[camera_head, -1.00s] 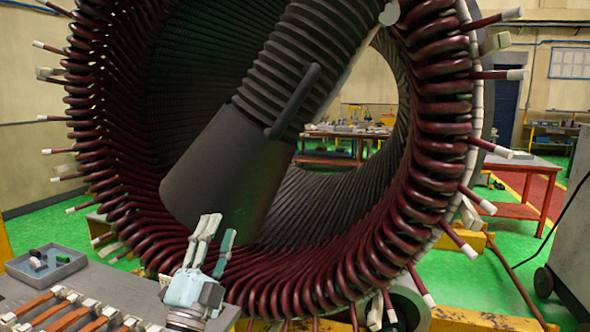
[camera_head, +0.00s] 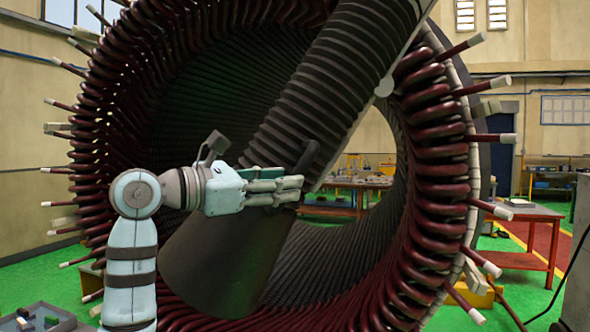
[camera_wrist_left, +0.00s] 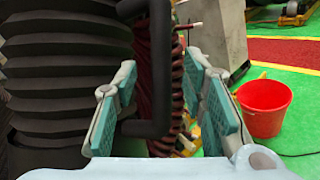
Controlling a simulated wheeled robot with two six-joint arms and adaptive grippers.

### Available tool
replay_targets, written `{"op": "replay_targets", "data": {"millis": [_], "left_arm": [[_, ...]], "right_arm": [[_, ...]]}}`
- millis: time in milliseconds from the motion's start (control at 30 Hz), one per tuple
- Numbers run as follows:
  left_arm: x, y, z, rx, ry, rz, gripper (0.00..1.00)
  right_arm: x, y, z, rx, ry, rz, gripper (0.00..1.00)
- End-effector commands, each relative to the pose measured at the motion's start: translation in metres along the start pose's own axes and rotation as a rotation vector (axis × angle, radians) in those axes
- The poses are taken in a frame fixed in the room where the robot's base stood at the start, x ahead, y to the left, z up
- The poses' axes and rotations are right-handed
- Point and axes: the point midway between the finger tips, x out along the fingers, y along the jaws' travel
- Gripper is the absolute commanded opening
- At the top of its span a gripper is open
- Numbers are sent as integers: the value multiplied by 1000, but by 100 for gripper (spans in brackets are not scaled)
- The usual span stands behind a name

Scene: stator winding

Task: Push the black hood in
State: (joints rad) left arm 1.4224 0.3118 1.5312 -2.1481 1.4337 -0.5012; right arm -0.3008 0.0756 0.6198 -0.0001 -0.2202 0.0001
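The black hood (camera_head: 215,265) is a smooth, flared cone below a ribbed black hose (camera_head: 335,80). It lies tilted inside the stator's round opening. A black bar handle (camera_head: 309,158) stands on its side, and the handle also shows in the left wrist view (camera_wrist_left: 160,70). My left gripper (camera_head: 290,187) reaches across the hood to the handle. In the left wrist view my left gripper (camera_wrist_left: 160,108) is open, with its teal-padded fingers on either side of the handle and gaps visible. The head view hides part of the hood behind my left arm. My right gripper is not in view.
The stator's dark red windings (camera_head: 432,150) ring the hood, with white-tipped leads sticking outward. A grey tray (camera_head: 40,318) is at the lower left. A red bucket (camera_wrist_left: 265,108) stands on the green floor in the left wrist view. Red workbenches (camera_head: 530,225) stand behind.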

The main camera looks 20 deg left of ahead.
Motion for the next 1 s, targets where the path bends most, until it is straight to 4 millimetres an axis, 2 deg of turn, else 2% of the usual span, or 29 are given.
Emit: {"op": "replay_targets", "data": {"millis": [100, 200, 500, 767, 1000], "left_arm": [[23, 0, 3, -2, 0, -3, 38], [34, 0, 2, -1, -1, -3, 38], [39, -1, 0, 1, 0, -1, 38], [38, 0, 0, 1, 0, -1, 0], [38, 0, 0, 0, -1, -1, 0]], "right_arm": [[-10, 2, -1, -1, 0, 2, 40], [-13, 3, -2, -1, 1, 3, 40], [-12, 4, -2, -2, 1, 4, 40], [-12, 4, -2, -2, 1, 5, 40], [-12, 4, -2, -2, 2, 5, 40]]}}
